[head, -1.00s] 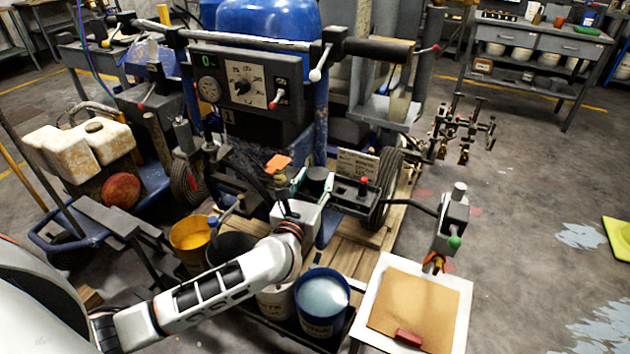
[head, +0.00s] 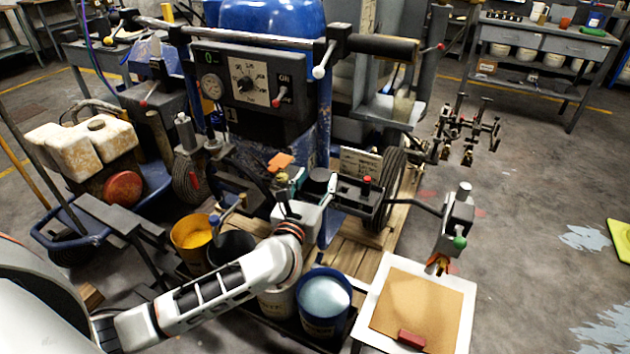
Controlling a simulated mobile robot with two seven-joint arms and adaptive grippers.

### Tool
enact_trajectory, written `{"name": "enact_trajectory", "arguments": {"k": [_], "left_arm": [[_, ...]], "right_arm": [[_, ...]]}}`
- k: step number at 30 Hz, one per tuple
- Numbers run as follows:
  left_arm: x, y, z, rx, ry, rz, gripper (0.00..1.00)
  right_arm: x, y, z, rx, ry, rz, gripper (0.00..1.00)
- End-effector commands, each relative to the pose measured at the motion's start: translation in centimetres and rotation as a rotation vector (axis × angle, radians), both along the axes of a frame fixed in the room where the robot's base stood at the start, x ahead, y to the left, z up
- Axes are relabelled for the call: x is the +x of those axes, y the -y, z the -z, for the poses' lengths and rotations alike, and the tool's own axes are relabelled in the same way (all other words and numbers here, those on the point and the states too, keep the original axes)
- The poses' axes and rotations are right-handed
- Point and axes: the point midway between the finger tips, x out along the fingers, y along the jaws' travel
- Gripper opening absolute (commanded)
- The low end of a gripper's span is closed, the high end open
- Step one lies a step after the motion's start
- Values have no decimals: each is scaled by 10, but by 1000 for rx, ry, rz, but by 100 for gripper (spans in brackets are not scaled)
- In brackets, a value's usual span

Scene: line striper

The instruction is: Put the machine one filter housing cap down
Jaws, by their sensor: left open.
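My left arm comes in from the lower left, and my left gripper (head: 306,187) is over the front of the blue striping machine (head: 265,105). Its fingers are apart and point away from me. A dark round top (head: 319,174), which may be the filter housing cap, shows at the fingertips. I cannot tell whether a finger touches it or what it rests on. A small brass-coloured part (head: 281,179) and an orange piece (head: 280,162) are just left of the fingers. The wrist hides what lies directly below. My right gripper is not in view.
A yellow bucket (head: 193,232) and a blue-rimmed bucket (head: 323,297) stand near my forearm. A spray arm with a green knob (head: 459,242) hangs above a brown board (head: 417,308) bearing a red block (head: 411,338). Open floor lies to the right.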

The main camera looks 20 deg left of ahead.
Motion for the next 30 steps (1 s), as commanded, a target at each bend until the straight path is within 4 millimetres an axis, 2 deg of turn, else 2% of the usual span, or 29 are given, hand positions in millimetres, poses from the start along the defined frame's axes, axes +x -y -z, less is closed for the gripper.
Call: {"name": "enact_trajectory", "arguments": {"k": [1,5,11,13,21,25,30], "left_arm": [[-3,7,11,-1,-18,13,57],[-3,7,11,-2,-19,13,57],[-3,7,-9,-2,-13,14,57],[-19,9,-2,-4,-19,13,57],[-77,14,-5,-3,-13,10,57],[-99,16,-6,-3,-11,8,57],[-116,18,-7,-1,-9,7,57]], "right_arm": [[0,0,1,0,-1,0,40],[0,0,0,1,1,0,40],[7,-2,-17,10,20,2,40],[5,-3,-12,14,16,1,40],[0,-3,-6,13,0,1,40],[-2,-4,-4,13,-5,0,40],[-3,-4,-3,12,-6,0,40]]}}
